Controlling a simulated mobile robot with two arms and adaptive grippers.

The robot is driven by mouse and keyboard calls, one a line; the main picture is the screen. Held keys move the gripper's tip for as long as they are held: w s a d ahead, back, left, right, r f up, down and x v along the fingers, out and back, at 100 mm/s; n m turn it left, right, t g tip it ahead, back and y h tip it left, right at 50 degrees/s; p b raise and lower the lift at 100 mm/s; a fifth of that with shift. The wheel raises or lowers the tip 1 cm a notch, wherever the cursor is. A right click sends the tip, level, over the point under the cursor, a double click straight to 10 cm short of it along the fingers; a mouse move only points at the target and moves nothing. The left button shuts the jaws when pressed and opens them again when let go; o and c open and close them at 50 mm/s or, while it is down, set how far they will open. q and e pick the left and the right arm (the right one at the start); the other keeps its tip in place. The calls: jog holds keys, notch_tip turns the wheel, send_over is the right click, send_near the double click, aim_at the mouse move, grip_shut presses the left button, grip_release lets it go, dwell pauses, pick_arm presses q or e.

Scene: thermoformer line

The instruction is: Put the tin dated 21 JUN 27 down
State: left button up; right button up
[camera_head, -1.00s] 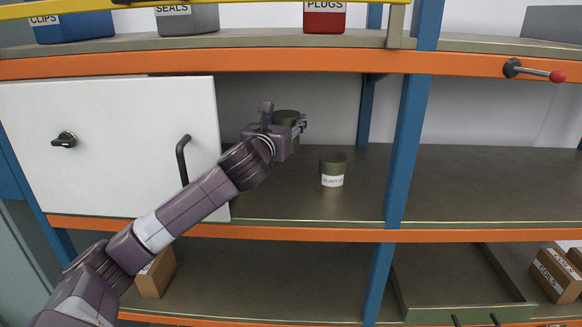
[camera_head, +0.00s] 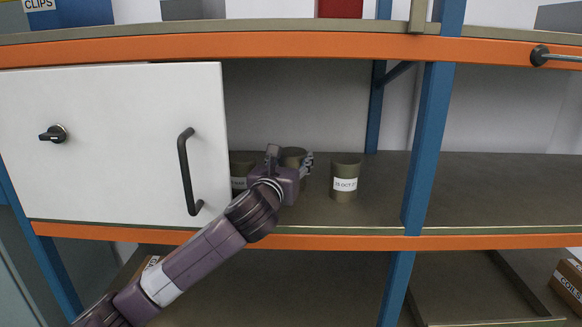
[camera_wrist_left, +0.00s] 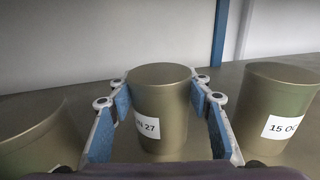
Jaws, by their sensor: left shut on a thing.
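My left gripper (camera_head: 304,166) is shut on a dark olive tin (camera_head: 293,156) on the middle shelf's level. In the left wrist view the blue-padded fingers (camera_wrist_left: 161,100) flank this tin (camera_wrist_left: 160,95). Its partly hidden label ends in "N 27". It looks upright; I cannot tell whether its base touches the shelf. A tin labelled 15 OCT 2… (camera_head: 345,176) stands just right of it and also shows in the left wrist view (camera_wrist_left: 275,105). Another tin (camera_head: 240,168) stands left, its label unreadable. My right gripper is not in view.
The middle shelf (camera_head: 490,190) is bare to the right, beyond a blue upright (camera_head: 428,150). A white cabinet door (camera_head: 110,140) with a black handle (camera_head: 188,170) closes off the left. An orange beam (camera_head: 340,243) runs along the shelf's front.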

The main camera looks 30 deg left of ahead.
pick_arm(q)
jog(key=shift+w+a, duration=0.1)
jog(key=o, duration=1.2)
jog(key=shift+d, duration=0.35)
jog(key=shift+o, duration=1)
jog(key=shift+s+d+r, duration=0.1)
jog(key=shift+s+r, duration=0.05)
jog(key=shift+s, duration=0.1)
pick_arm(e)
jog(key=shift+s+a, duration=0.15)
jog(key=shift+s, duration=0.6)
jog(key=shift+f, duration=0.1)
